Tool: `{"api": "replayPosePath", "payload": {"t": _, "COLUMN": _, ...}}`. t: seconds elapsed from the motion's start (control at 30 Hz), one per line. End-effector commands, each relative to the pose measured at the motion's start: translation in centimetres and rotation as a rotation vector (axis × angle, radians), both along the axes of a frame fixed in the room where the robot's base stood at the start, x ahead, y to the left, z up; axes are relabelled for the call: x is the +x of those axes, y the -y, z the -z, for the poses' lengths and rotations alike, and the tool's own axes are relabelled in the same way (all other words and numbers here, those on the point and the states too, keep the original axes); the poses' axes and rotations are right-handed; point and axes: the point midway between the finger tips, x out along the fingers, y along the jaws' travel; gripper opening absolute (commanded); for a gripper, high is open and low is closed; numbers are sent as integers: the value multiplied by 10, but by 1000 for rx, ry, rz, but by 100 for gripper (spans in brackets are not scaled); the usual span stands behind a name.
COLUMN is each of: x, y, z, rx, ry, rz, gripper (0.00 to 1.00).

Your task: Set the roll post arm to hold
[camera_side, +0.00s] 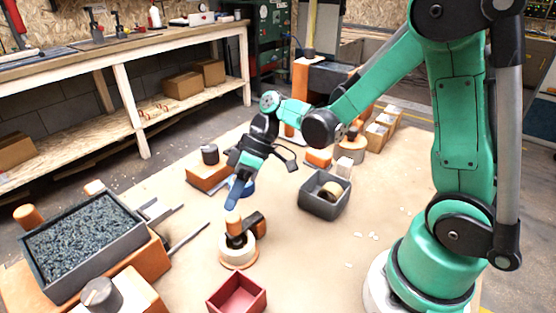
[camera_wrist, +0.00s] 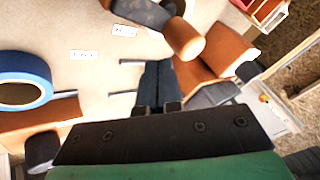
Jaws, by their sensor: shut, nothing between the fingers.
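A post with a black arm (camera_side: 250,227) and an orange end stands on a pale round base (camera_side: 238,250) in the side view; I take it as the roll post. In the wrist view, a black arm with an orange end (camera_wrist: 184,38) reaches in from the top, probably the same arm. Its setting cannot be read. My gripper (camera_side: 234,204) points down just above and behind the post, fingers together and empty. In the wrist view its fingertips (camera_wrist: 158,68) are left of and below the orange end, with no clear contact. A blue ring (camera_wrist: 20,80) lies at left.
A red open box (camera_side: 237,296) is in front of the post. A dark grey bin (camera_side: 325,195) stands to its right. A gravel-filled tray (camera_side: 85,236) is at left. An orange block (camera_side: 207,174) is behind. Bare table lies right of the post.

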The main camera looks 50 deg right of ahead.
Motion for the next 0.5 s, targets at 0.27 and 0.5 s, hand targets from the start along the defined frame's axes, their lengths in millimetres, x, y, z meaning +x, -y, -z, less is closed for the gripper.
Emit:
{"api": "replayPosePath", "payload": {"t": 0.27, "x": 39, "y": 20, "z": -14, "rx": 0, "ry": 0, "rz": 5, "gripper": 0}}
{"api": "replayPosePath", "payload": {"t": 0.5, "x": 55, "y": 44, "z": -53, "rx": 0, "ry": 1, "rz": 3, "gripper": 0}}
